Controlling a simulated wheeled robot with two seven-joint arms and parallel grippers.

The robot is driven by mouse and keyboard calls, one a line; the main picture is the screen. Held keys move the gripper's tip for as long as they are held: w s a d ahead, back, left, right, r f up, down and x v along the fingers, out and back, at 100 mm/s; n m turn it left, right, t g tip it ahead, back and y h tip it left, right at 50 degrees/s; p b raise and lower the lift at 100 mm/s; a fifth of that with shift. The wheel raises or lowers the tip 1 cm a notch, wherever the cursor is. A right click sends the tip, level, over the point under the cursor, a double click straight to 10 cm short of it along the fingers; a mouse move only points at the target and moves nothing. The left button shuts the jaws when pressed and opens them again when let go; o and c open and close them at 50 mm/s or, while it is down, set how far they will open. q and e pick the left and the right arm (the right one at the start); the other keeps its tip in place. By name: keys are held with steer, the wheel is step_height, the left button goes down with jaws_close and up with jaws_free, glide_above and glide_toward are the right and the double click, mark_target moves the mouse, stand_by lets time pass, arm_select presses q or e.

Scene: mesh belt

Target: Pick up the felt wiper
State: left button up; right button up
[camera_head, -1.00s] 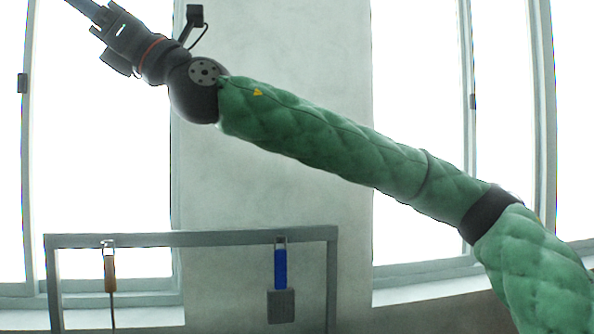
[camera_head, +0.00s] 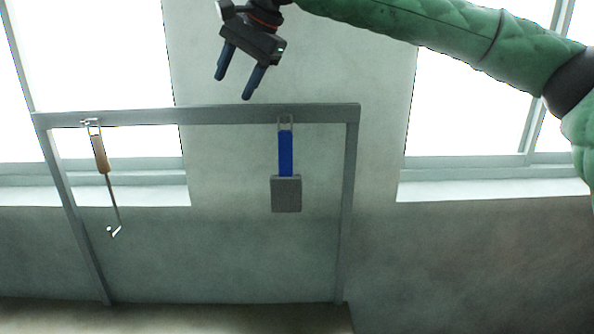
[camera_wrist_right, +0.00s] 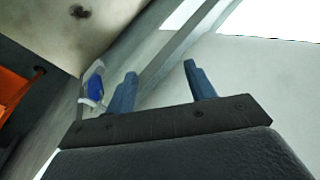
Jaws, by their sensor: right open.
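The felt wiper, with a blue handle and a grey felt block (camera_head: 286,194), hangs upright by a wire loop from the top bar of a grey frame. My right gripper (camera_head: 240,88) is open and empty. In the head view it shows above the bar, up and to the left of the wiper, with its two blue fingers pointing down. In the right wrist view, the gripper's fingers (camera_wrist_right: 160,78) stand apart with nothing between them. A blue and pale thing (camera_wrist_right: 93,86) shows left of them there, probably the wiper. My left gripper is not in view.
The grey frame (camera_head: 215,114) has a top bar and two side posts. A tool with a wooden handle (camera_head: 100,154) and a thin metal shaft hangs at its left end. Windows and a wall stand behind. The space between the two hanging tools is clear.

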mark_target(285, 114)
steer(key=d+n+h, duration=0.1)
steer(key=d+h, duration=0.1)
steer(key=s+d+f+n+h, duration=0.1)
steer(key=d+n, duration=0.1)
steer(key=d, duration=0.1)
steer(key=d+f+n+h, duration=0.1)
steer(key=d+h, duration=0.1)
steer(key=d, duration=0.1)
steer(key=shift+s+d+g+h, duration=0.25)
steer(key=shift+g+h, duration=0.05)
steer(key=shift+g, duration=0.1)
steer(key=shift+w+d+f+n, duration=0.15)
steer(key=shift+w+d+n, duration=0.1)
steer(key=shift+n, duration=0.35)
steer(key=shift+a+f+p, duration=0.1)
steer(key=shift+f+p, duration=0.65)
steer(key=shift+f, duration=0.5)
step_height(285, 114, down, 4)
steer(key=p, duration=0.3)
steer(key=shift+w, duration=0.15)
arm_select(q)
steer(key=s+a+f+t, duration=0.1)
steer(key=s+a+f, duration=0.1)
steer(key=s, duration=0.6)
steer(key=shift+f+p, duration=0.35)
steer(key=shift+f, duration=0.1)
arm_select(e)
steer(key=shift+w+f, duration=0.1)
steer(key=shift+f, duration=0.5)
